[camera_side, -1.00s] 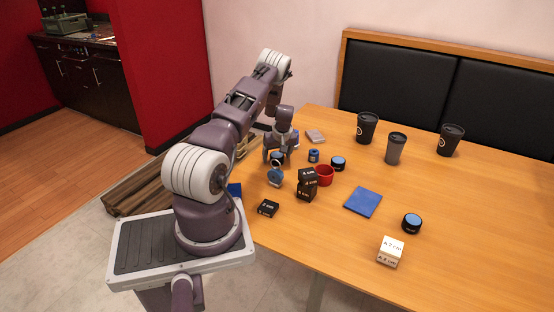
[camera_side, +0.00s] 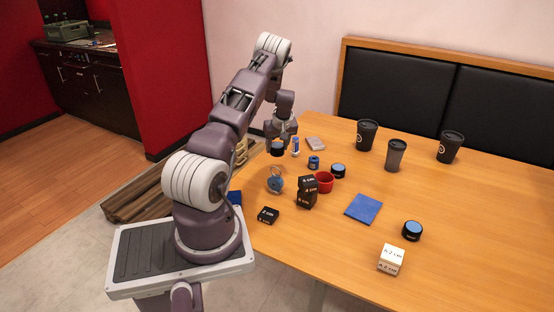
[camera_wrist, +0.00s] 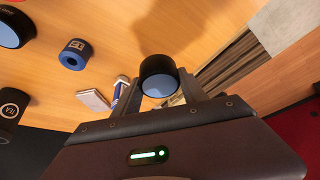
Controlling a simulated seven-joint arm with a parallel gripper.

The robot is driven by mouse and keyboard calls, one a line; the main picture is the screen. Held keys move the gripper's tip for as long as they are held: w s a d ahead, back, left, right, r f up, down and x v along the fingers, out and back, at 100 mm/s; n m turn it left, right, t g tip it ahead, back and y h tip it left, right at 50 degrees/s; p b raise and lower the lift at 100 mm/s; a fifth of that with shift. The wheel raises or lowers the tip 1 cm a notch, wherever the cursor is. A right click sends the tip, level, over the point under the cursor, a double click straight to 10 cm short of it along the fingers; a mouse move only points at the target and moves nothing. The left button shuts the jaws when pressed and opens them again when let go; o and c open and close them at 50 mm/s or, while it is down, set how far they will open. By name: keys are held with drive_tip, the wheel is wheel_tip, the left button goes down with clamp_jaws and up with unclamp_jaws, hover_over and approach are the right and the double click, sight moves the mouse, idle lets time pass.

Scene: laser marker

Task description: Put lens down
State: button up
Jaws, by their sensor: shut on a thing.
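My gripper (camera_wrist: 160,92) is shut on a lens (camera_wrist: 158,80), a short black cylinder with a pale bluish glass face. In the side view the held lens (camera_side: 277,150) hangs at the gripper (camera_side: 280,140), near the table's left edge. I cannot tell how far it is above the table. Two similar black lenses with blue tops stand on the table, one (camera_side: 338,170) beside the red cup and one (camera_side: 412,230) nearer the front right.
A blue-and-white tube (camera_wrist: 120,90) is close beside a finger. A pale pack (camera_side: 315,144), blue ring (camera_side: 314,162), red cup (camera_side: 323,183), black boxes (camera_side: 307,190), blue cloth (camera_side: 363,208), white box (camera_side: 391,259) and dark lidded cups (camera_side: 396,155) occupy the table. The front middle is clear.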

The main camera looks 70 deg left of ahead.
wheel_tip(320, 180, up, 2)
drive_tip(key=shift+r, duration=0.2)
drive_tip(key=shift+w+d+r, duration=0.1)
drive_tip(key=w+d+m, duration=0.2)
drive_tip(key=w+d, duration=1)
drive_tip(key=r+m+t, duration=0.1)
drive_tip(key=m+t, duration=0.1)
drive_tip(key=m, duration=0.1)
hover_over(364, 204)
drive_tip(key=shift+h, duration=0.3)
drive_tip(key=f, duration=0.3)
drive_tip(key=d+f, duration=0.1)
drive_tip(key=f, duration=0.5)
drive_tip(key=shift+s+d+f, duration=0.2)
drive_tip(key=shift+s+f, duration=0.2)
drive_tip(key=o, duration=1.5)
drive_tip(key=shift+f, duration=0.15)
